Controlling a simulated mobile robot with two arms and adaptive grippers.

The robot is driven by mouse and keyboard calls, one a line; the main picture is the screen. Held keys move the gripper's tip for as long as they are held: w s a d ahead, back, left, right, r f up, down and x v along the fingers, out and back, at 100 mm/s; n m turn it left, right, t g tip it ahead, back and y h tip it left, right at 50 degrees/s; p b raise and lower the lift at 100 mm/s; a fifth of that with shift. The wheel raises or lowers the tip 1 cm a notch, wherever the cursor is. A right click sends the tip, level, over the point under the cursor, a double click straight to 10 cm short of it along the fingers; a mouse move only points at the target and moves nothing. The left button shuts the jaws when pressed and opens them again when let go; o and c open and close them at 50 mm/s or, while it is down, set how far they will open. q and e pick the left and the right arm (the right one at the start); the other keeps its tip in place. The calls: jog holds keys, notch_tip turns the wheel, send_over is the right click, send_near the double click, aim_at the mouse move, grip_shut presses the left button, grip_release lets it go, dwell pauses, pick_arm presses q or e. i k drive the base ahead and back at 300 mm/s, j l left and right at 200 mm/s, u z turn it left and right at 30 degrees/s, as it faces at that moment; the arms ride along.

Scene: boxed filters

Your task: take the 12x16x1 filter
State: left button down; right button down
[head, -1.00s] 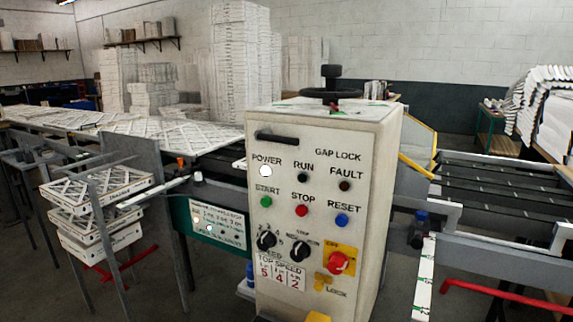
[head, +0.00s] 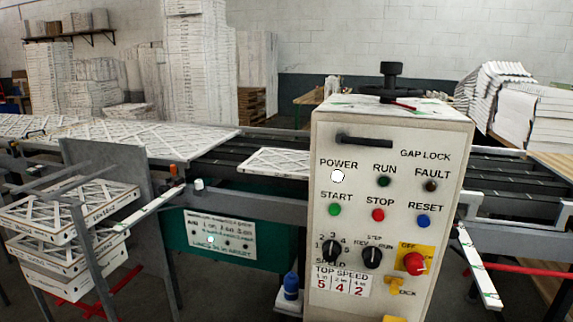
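Several white-framed filters with crossed white lattice faces are in the head view. A small stack of filters (head: 68,262) sits in a metal rack at the lower left. One filter (head: 268,161) lies flat on the conveyor, partly hidden behind the control box. Larger filter sheets (head: 140,138) lie flat on the line at the left. I cannot read a size on any of them, so I cannot tell which is the 12x16x1 filter. Neither of my grippers is in view.
A white control box (head: 390,215) with buttons and knobs stands close in front, right of centre. The dark-slatted conveyor (head: 265,140) runs behind it. Tall white stacks (head: 200,75) stand at the back. More filters (head: 545,115) are piled at the right.

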aim_at(292, 164)
jog(key=i+j+z, duration=0.35)
jog(key=i+j, duration=0.15)
jog(key=i+j+z, duration=0.35)
jog(key=j, duration=0.25)
jog(key=i, duration=0.1)
